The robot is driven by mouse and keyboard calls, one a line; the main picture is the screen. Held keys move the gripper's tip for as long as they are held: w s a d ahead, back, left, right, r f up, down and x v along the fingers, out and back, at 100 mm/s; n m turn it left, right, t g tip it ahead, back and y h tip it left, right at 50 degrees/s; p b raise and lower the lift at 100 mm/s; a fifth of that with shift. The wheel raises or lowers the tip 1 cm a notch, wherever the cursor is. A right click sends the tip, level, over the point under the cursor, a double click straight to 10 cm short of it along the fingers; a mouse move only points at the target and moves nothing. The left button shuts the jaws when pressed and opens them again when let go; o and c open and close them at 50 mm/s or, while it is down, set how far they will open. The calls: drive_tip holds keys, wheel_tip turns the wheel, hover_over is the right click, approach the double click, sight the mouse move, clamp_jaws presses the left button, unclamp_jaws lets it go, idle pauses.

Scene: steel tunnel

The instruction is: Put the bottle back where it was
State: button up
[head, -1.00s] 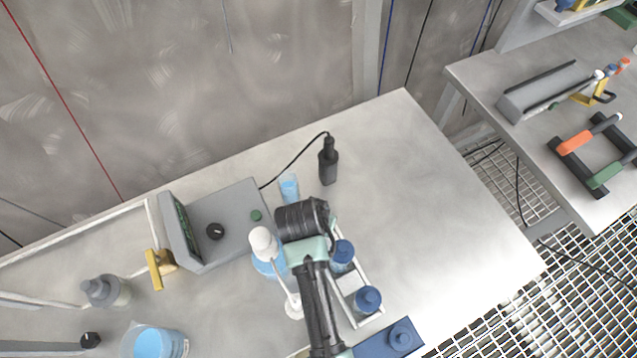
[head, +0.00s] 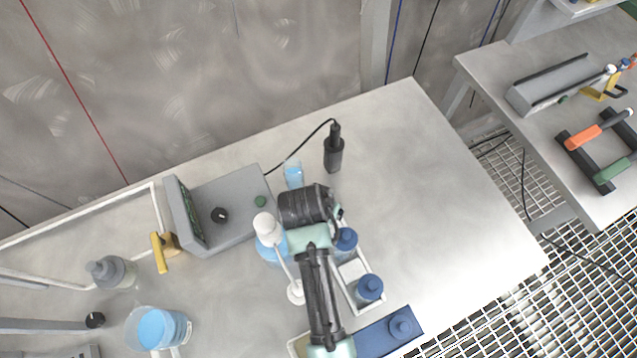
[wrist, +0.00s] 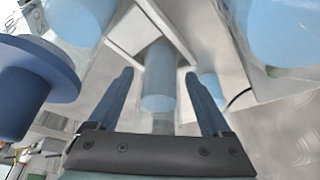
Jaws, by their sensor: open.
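Two blue-capped bottles stand in a white rack (head: 372,308) on the bench in the head view: a rear bottle (head: 345,240) beside my wrist and a front bottle (head: 369,288). A large blue cap (wrist: 32,85) shows close at the left of the wrist view. My gripper (wrist: 159,74) is open, with its two dark fingers apart. A clear container with blue liquid (wrist: 158,85) appears between the fingers in the wrist view; I cannot tell whether it is touched. In the head view my wrist hides most of the gripper. Which bottle the task means is not clear.
A white-capped wash bottle (head: 266,232) stands just left of my arm. A small blue-filled beaker (head: 293,174) and a black probe (head: 334,150) stand behind. A grey meter (head: 215,215), a grey-capped bottle (head: 111,271) and a blue-filled beaker (head: 160,329) are left. The bench's right side is clear.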

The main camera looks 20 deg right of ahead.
drive_tip(key=v, duration=1.1)
drive_tip(key=w+a+r+n+t, duration=0.1)
drive_tip(key=w+r+t, duration=0.4)
drive_tip(key=r, duration=0.4)
drive_tip(key=w+a+r+n+t, duration=0.1)
drive_tip(key=w+r+n+t, duration=0.15)
drive_tip(key=w+r, duration=0.5)
wheel_tip(320, 180, up, 18)
drive_tip(key=w+a+n+t, duration=0.1)
drive_tip(key=w+a+t, duration=0.2)
drive_tip(key=t, duration=0.3)
drive_tip(key=s+a+r+n+t+y, duration=0.1)
drive_tip(key=s+r+t, duration=0.2)
drive_tip(key=r, duration=0.6)
drive_tip(key=s+a+r+n+t+y, duration=0.1)
drive_tip(key=s+r+t, duration=0.3)
drive_tip(key=r, duration=0.4)
drive_tip(key=s+a+r+n+t+y, duration=0.1)
drive_tip(key=s+a+r+n+t, duration=0.1)
drive_tip(key=s+r, duration=0.3)
wheel_tip(320, 180, up, 5)
drive_tip(key=shift+a+f+t+p, duration=0.15)
drive_tip(key=shift+a+t+p, duration=0.2)
drive_tip(key=shift+t, duration=0.5)
drive_tip(key=shift+s, duration=0.1)
